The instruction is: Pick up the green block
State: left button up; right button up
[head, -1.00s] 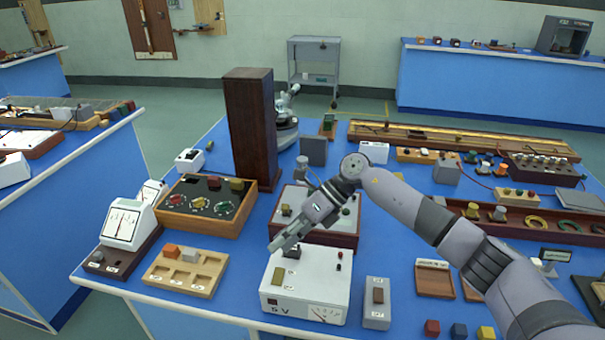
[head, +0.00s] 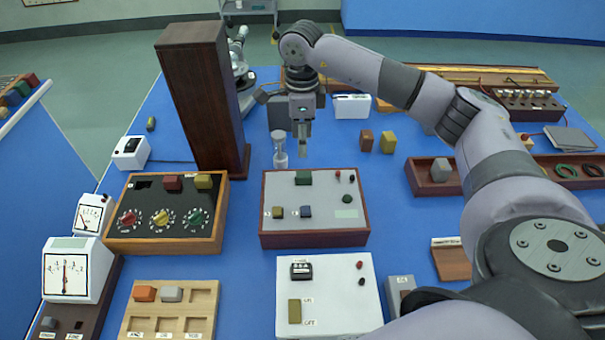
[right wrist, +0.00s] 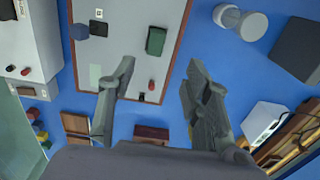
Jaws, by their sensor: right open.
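A green block (head: 303,178) sits at the back of a grey-topped panel with a wooden frame (head: 265,205), near the middle of the bench. It also shows in the right wrist view (right wrist: 156,41), beyond the fingertips. My right gripper (head: 303,152) hangs pointing down just behind the block in the head view, above the bench. In the right wrist view the two fingers of this gripper (right wrist: 160,75) are spread apart with nothing between them. My left gripper is not in view.
A tall dark wooden column (head: 205,95) stands left of my right arm. A small glass-like cylinder (head: 280,150) stands behind the panel. A white supply box (head: 335,300) is in front of it, and a dial box (head: 165,245) is at left.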

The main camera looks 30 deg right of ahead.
jog(key=p, duration=0.1)
send_over(304, 174)
jog(key=f, duration=0.4)
jog(key=w+f, duration=0.1)
jog(key=f, duration=0.1)
jog(key=shift+f, duration=0.15)
jog(key=shift+s+f+p, duration=0.2)
jog(key=shift+f+p, duration=0.05)
jog(key=shift+p, duration=0.15)
jog(key=f, duration=0.1)
jog(key=f+p, duration=0.1)
jog(key=f, duration=0.1)
jog(key=f+p, duration=0.1)
jog(key=shift+s+f, duration=0.15)
jog(key=shift+s, duration=0.25)
jog(key=shift+f, duration=0.25)
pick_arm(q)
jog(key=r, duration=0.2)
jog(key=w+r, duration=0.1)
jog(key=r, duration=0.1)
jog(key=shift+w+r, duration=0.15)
pick_arm(e)
jog(key=shift+c, duration=0.5)
grip_shut()
